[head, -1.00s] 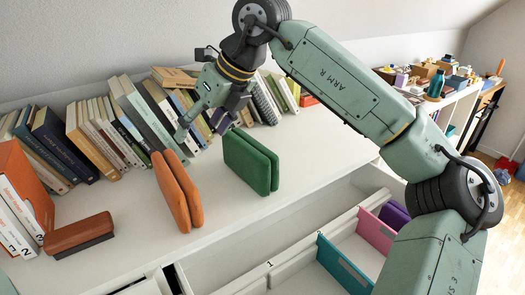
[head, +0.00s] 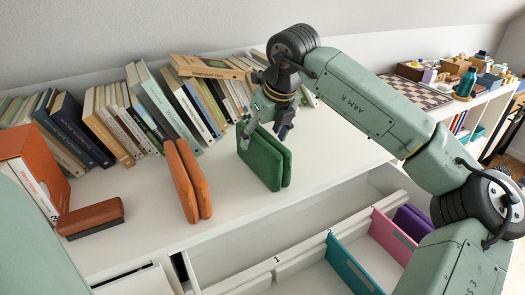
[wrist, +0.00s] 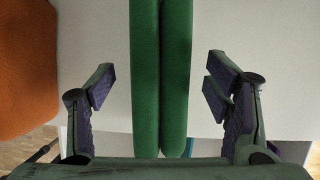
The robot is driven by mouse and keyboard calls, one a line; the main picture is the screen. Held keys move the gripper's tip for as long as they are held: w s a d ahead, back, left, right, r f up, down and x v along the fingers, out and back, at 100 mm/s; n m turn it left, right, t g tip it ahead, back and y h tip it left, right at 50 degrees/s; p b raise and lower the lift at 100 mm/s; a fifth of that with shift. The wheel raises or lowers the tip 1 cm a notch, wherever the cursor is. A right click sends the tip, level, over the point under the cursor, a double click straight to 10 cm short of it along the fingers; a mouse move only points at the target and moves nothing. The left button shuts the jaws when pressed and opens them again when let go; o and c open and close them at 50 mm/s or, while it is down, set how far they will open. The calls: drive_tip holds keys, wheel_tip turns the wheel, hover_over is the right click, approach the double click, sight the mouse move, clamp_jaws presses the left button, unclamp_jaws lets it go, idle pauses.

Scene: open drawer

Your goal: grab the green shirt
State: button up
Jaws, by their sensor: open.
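The green shirt (head: 262,160) is a folded green piece standing on edge on the white dresser top, in two upright halves. It also shows in the wrist view (wrist: 145,75), running upright between the fingers. My gripper (head: 266,128) is at the shirt's top edge in the head view. In the wrist view my gripper (wrist: 160,88) is open, one finger on each side of the shirt, with a gap on both sides. Nothing is held.
A folded orange piece (head: 186,180) stands to the left of the shirt, also in the wrist view (wrist: 25,70). A brown case (head: 91,217) lies farther left. Books (head: 165,110) lean along the wall behind. An open drawer with a teal divider (head: 347,265) is in front.

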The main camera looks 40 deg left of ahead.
drive_tip(key=shift+x, duration=0.85)
drive_tip(key=shift+c, duration=0.2)
drive_tip(key=c, duration=1.3)
